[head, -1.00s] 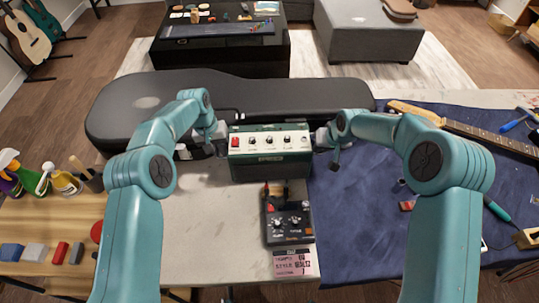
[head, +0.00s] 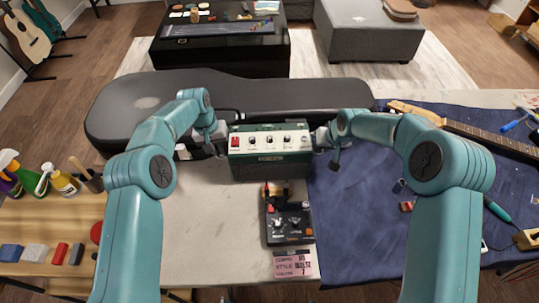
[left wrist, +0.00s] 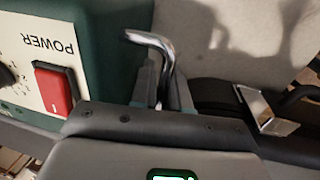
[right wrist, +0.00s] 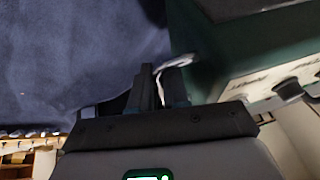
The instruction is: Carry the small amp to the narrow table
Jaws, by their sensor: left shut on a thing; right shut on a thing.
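The small amp (head: 269,160) is a dark green box with a cream control panel, a red power switch and several black knobs. It is upright at the middle of the workbench, in front of the black guitar case. My left gripper (head: 221,137) is at its left side, shut on a bent metal handle (left wrist: 160,50) that shows in the left wrist view. My right gripper (head: 319,139) is at its right side, shut on a metal handle (right wrist: 172,68) there. I cannot tell whether the amp's base touches the bench. A low black table (head: 222,55) stands beyond the case.
The black guitar case (head: 150,97) lies behind the amp. A black pedal (head: 288,228) and a pink card (head: 292,264) lie in front of it. A blue cloth (head: 350,220) and a guitar neck (head: 470,132) are at the right; spray bottles (head: 62,182) are at the left.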

